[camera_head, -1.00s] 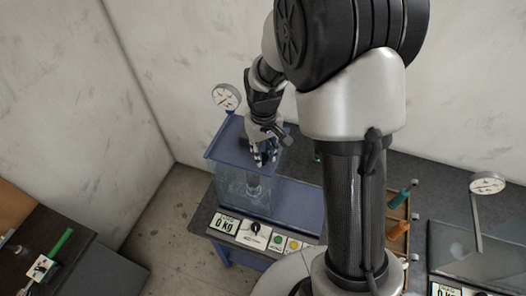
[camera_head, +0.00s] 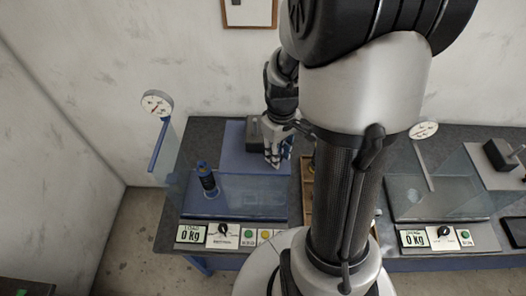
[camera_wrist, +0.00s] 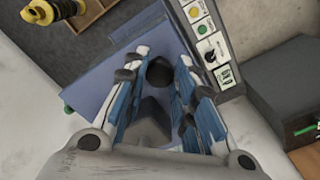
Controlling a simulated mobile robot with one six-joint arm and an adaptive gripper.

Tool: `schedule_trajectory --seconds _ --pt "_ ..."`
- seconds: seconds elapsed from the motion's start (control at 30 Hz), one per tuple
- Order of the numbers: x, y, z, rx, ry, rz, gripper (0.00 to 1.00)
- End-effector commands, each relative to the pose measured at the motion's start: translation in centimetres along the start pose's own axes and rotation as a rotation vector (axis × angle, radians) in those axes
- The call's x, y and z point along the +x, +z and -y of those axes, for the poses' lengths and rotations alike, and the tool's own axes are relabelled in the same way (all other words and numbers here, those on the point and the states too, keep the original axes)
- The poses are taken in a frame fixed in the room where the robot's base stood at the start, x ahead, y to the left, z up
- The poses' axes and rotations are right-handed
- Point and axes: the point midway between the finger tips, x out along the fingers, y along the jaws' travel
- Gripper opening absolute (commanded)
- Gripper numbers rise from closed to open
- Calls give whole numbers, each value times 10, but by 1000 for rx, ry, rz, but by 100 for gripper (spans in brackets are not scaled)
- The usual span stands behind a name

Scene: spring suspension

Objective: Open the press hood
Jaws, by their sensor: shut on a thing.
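The left press has a blue-framed hood with clear sides. Its blue top plate (camera_head: 236,158) carries a black handle block (camera_head: 254,131). My gripper (camera_head: 277,160) is at the right of this block, shut on the handle, though the grip itself is partly hidden. In the wrist view my gripper (camera_wrist: 158,72) points down over the blue plate (camera_wrist: 100,90), with a dark rounded piece (camera_wrist: 158,72) between its fingertips. A dark blue upright cylinder (camera_head: 207,181) stands at the left of the plate, behind the clear front pane (camera_head: 250,205).
A gauge (camera_head: 157,103) stands at the left. The control panel (camera_head: 222,235) reads 0 kg. A second press (camera_head: 435,190) with its own gauge (camera_head: 423,130) stands to the right. A brown tool rack (camera_head: 307,185) lies between them, partly behind my arm. Open floor lies at lower left.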

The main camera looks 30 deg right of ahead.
Motion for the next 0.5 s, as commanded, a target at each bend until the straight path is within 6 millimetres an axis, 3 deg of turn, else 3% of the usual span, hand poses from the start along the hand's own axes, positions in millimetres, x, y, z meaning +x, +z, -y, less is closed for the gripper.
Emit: schedule_trajectory --seconds 0.4,0.43,0.5 --pt "0 3 -3 -1 0 1 0" --pt "0 3 -3 -1 0 1 27" --pt "0 3 -3 -1 0 1 32"
